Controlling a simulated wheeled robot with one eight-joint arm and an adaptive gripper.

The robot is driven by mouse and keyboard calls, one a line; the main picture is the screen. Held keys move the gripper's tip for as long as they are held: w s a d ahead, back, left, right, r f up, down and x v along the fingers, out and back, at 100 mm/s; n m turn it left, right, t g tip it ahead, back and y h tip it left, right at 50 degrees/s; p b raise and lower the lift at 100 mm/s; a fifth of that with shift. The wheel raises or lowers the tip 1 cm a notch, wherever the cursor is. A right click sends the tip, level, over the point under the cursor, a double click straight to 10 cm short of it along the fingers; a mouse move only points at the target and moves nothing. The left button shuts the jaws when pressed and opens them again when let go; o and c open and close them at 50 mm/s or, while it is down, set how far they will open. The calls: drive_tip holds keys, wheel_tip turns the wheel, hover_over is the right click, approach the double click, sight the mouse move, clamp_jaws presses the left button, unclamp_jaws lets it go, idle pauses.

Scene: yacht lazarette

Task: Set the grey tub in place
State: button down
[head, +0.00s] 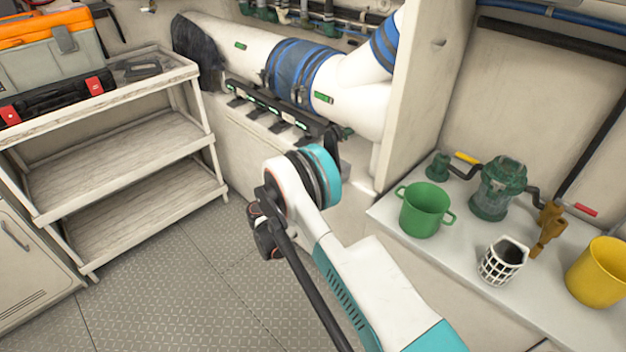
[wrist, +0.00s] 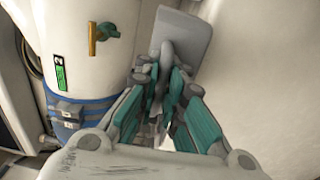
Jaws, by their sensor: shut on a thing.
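In the wrist view, my gripper (wrist: 167,62) is shut, its teal and grey fingers closed on a smooth grey piece with rounded corners, which I take to be the grey tub (wrist: 186,38). It shows beyond the fingertips, beside a pale wall. Only part of it is visible, so its opening and base cannot be made out. In the head view, my arm's teal and white wrist hides the gripper and most of what it holds. I cannot tell whether the tub touches any surface.
A white counter (head: 390,215) at right holds a green pot (head: 425,212), a white mesh cup (head: 502,263), a yellow bucket (head: 600,272) and a green strainer (head: 498,190). A shelf unit (head: 120,150) stands left. Large white pipes (head: 235,48) run behind. The chequered floor (head: 170,285) is clear.

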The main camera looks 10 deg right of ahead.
drive_tip(key=shift+x, duration=4.45)
drive_tip(key=shift+f, duration=0.1)
drive_tip(key=shift+w+f, duration=0.1)
drive_tip(key=shift+f, duration=0.55)
drive_tip(key=c, duration=1.6)
unclamp_jaws()
drive_tip(key=v, duration=1.2)
drive_tip(key=shift+d+r, duration=0.1)
drive_tip(key=shift+r, duration=0.05)
